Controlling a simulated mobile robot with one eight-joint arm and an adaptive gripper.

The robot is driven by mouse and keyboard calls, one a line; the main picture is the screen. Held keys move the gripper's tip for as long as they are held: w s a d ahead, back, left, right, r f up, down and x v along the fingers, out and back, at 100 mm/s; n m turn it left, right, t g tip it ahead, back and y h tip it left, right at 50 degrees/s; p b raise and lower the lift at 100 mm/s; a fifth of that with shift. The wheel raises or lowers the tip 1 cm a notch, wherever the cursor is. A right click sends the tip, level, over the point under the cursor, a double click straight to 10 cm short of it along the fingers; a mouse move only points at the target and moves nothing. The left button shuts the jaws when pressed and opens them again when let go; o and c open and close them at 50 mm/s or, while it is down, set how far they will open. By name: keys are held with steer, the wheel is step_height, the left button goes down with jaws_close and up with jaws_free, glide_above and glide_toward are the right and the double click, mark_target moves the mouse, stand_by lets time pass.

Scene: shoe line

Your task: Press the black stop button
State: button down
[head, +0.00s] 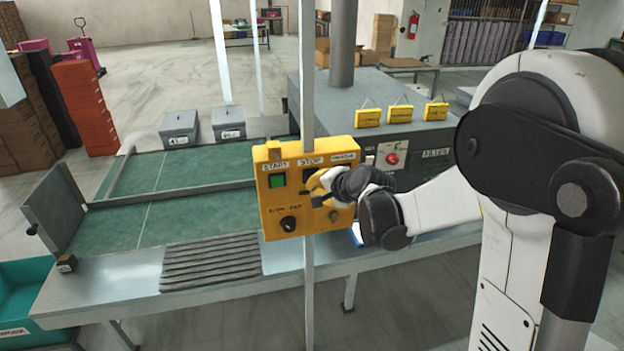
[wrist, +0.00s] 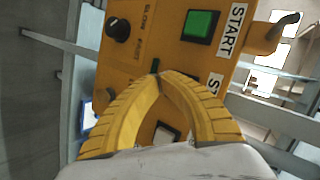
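A yellow control box (head: 284,212) is fixed to a grey post, with START, STOP and a third label along its top. The black stop button (head: 309,174) shows as a dark patch under the STOP label, partly covered by my gripper. My gripper (head: 314,188) is at the front of the box, right over the stop button's area. In the wrist view its yellow fingers (wrist: 156,77) meet at the tips with nothing seen between them. There the fingers hide the stop button and part of its label (wrist: 214,85). Whether the tips touch the button I cannot tell.
The green start button (head: 277,181) is left of the stop button; a black knob (head: 288,224) sits below. A green conveyor (head: 190,205) lies behind the box. A grey machine with a red button (head: 392,159) stands at the right.

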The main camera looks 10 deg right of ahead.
steer(key=s, duration=0.5)
stand_by(0.5)
stand_by(0.4)
steer(key=s+f+n+g+h+b, duration=0.1)
steer(key=s+f+n+b, duration=0.2)
steer(key=s, duration=0.6)
steer(key=s+f+n+g+h+b, duration=0.1)
steer(key=s+f+n+b, duration=0.2)
steer(key=s, duration=0.6)
steer(key=s+f+n+g+h+b, duration=0.1)
steer(key=s+f+n+b, duration=0.2)
steer(key=s+n+b, duration=0.2)
steer(key=s+b, duration=0.2)
steer(key=s, duration=0.2)
steer(key=shift+s+f+g, duration=0.15)
steer(key=shift+s+g, duration=0.2)
steer(key=shift+g, duration=0.05)
